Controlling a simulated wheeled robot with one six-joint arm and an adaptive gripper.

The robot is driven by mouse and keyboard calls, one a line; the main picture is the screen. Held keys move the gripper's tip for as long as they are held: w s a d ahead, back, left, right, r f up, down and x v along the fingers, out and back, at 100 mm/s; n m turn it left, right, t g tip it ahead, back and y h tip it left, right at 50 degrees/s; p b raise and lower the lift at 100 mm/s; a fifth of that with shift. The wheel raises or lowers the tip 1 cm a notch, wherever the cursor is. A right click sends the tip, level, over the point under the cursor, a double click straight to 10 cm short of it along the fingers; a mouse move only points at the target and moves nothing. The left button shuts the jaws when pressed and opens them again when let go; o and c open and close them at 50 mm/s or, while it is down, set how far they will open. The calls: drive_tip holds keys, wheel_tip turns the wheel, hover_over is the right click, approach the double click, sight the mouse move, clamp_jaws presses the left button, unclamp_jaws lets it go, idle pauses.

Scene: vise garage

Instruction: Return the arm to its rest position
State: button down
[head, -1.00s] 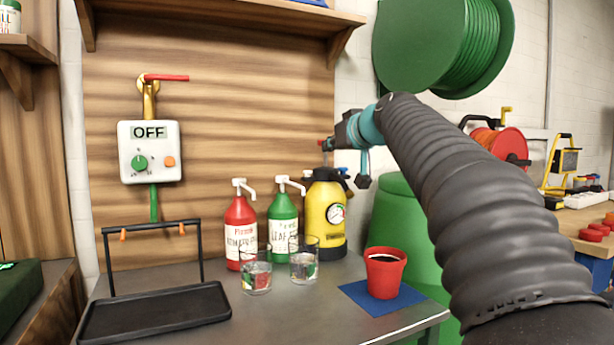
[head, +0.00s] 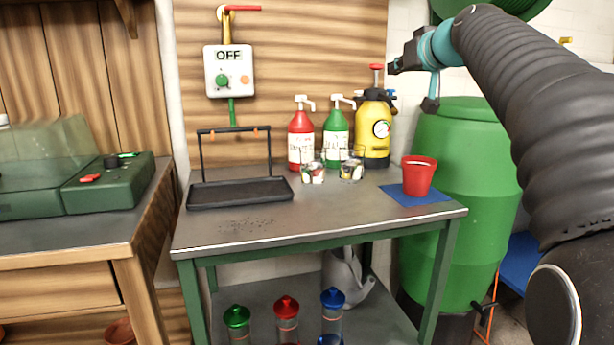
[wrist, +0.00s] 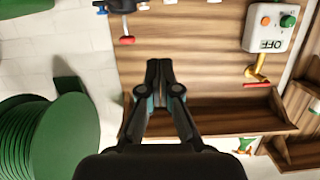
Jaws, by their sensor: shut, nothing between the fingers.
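My arm comes in from the right of the head view and reaches up and to the left. My gripper (head: 391,68) is at its end, in front of the wall above the bench, close to the red top of the yellow pressure sprayer (head: 374,130) in the picture. In the wrist view my gripper (wrist: 158,64) points at the wooden back panel (wrist: 195,75), with its fingers together and empty. The wrist picture looks upside down, as the OFF label there is inverted.
The metal bench (head: 320,215) holds a black tray (head: 240,194), red and green pump bottles, two glasses and a red pot (head: 418,176) on a blue mat. A green barrel (head: 460,200) stands to the right. A green hose reel (wrist: 50,140) and a wooden shelf (wrist: 215,115) are near my gripper.

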drive_tip(key=s+d+f+m+g+h, duration=0.1)
drive_tip(key=s+f+m+g, duration=0.1)
drive_tip(key=f, duration=0.7)
drive_tip(key=s+f+m+g+h, duration=0.1)
drive_tip(key=s+f+m+g, duration=0.15)
drive_tip(key=f, duration=0.75)
drive_tip(key=s+a+f+g, duration=0.1)
drive_tip(key=s+f, duration=0.6)
drive_tip(key=s, duration=0.4)
drive_tip(key=s+a+f+n+g+h, duration=0.1)
drive_tip(key=s+f+g, duration=0.1)
drive_tip(key=s+f, duration=0.6)
drive_tip(key=s+a+f+g+h, duration=0.1)
drive_tip(key=s+f, duration=0.6)
drive_tip(key=s, duration=0.7)
drive_tip(key=shift+s+a+f+n+g, duration=0.35)
drive_tip(key=shift+a+f, duration=0.05)
drive_tip(key=shift+a, duration=0.1)
